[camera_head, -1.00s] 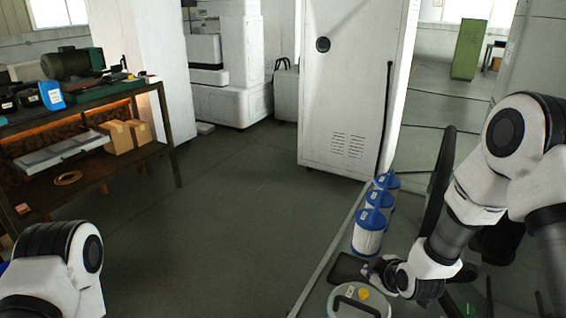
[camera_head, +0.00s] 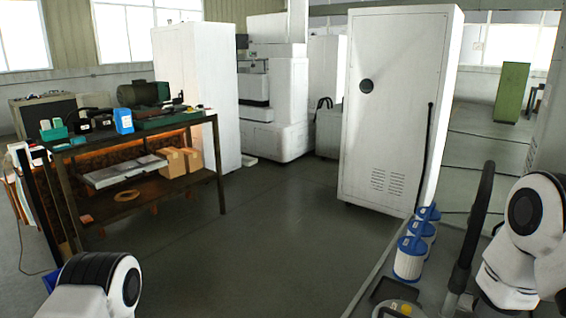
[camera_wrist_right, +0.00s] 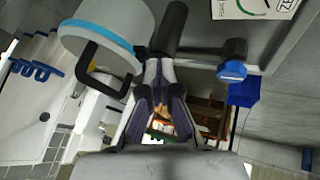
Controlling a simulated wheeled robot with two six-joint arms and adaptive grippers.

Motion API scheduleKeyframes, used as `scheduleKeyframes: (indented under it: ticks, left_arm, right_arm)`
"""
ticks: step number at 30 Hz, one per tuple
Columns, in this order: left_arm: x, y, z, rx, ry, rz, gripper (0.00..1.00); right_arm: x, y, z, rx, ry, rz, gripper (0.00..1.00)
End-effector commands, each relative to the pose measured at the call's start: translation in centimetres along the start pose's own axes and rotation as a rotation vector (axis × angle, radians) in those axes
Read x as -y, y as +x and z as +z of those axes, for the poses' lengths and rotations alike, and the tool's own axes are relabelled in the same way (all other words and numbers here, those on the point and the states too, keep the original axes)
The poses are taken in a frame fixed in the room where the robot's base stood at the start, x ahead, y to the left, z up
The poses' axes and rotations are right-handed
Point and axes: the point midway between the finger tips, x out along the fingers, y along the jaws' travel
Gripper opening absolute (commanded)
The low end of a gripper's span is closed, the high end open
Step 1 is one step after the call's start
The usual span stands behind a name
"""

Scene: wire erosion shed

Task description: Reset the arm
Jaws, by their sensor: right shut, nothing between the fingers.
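My right arm (camera_head: 535,235) shows as white and black links at the right edge of the head view, and its gripper lies outside that view. In the right wrist view my right gripper (camera_wrist_right: 159,80) is shut with nothing held. Its fingertips are close to a dark cylinder and a hammer-like tool with a blue end (camera_wrist_right: 232,70) in the picture; I cannot tell whether they touch. A white link of my left arm (camera_head: 100,285) shows at the bottom left of the head view; my left gripper is out of view.
Blue-capped filters (camera_head: 410,257) stand by my right arm, near a black upright hose (camera_head: 472,225). A white cabinet (camera_head: 385,120) stands behind. A loaded workbench (camera_head: 190,187) is at the left, with open floor (camera_head: 270,250) between. A white blue-banded container (camera_wrist_right: 112,30) is near my right gripper.

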Motion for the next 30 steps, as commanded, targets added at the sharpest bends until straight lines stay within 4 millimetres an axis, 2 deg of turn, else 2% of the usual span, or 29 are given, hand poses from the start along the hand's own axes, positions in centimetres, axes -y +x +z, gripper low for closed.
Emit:
scheduleKeyframes:
  ticks: [8,12,16,18,20,30]
  left_arm:
    - [0.0,0.0,0.0,0.001,0.000,0.000,0.64]
    - [0.0,0.0,0.0,0.001,0.000,0.000,0.64]
    - [0.0,0.0,0.0,0.001,0.000,0.000,0.64]
    - [0.0,0.0,0.0,0.001,0.000,0.000,0.64]
    - [0.0,0.0,0.0,0.001,0.000,0.000,0.64]
    - [0.0,0.0,0.0,0.001,0.000,0.000,0.64]
  right_arm:
    - [8.1,0.3,8.5,0.212,0.258,-0.114,0.00]
    - [13.7,-1.1,14.6,0.389,0.448,-0.157,0.00]
    - [18.0,-3.5,19.6,0.554,0.610,-0.162,0.00]
    - [19.3,-4.4,21.0,0.606,0.661,-0.157,0.00]
    - [19.8,-4.8,21.6,0.628,0.685,-0.153,0.00]
    - [19.9,-4.8,21.6,0.631,0.693,-0.151,0.00]
